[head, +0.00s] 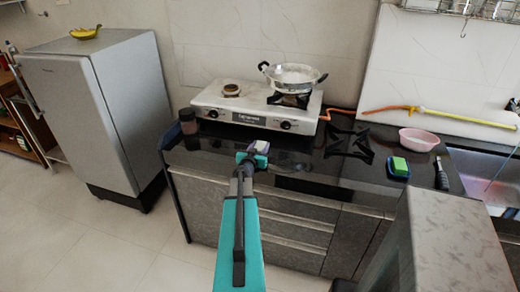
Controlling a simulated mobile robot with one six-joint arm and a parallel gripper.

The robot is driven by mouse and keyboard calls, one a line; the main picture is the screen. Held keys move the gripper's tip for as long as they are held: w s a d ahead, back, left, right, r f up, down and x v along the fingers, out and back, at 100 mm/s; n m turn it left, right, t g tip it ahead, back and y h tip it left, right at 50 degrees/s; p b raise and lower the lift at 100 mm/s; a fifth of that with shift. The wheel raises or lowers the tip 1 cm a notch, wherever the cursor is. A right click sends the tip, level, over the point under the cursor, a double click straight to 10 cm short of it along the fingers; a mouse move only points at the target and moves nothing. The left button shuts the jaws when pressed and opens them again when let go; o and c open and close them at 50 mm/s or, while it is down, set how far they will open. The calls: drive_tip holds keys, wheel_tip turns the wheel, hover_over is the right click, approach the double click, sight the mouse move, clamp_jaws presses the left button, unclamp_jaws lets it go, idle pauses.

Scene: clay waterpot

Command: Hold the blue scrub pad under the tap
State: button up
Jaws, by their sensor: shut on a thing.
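My gripper (251,157) is in the middle of the head view, over the front part of the black counter. It is shut on a small block with pale violet-blue and white parts, which I take for the blue scrub pad (262,147). The fingers and my arm cover part of it. The sink (482,172) is at the right edge, well to the right of my gripper. A dark fitting (513,105) above it is cut off by the frame; I cannot tell if it is the tap.
A green sponge (399,165) lies on a blue dish beside a pink bowl (418,139), between my gripper and the sink. A white stove (255,108) with a steel pan (292,74) stands behind. A yellow-orange hose (455,116) runs along the wall. A fridge (95,110) is at left.

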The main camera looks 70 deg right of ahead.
sight(260, 146)
drive_tip(key=shift+r, duration=0.1)
wheel_tip(260, 146, up, 18)
drive_tip(key=p, duration=0.5)
idle(1.0)
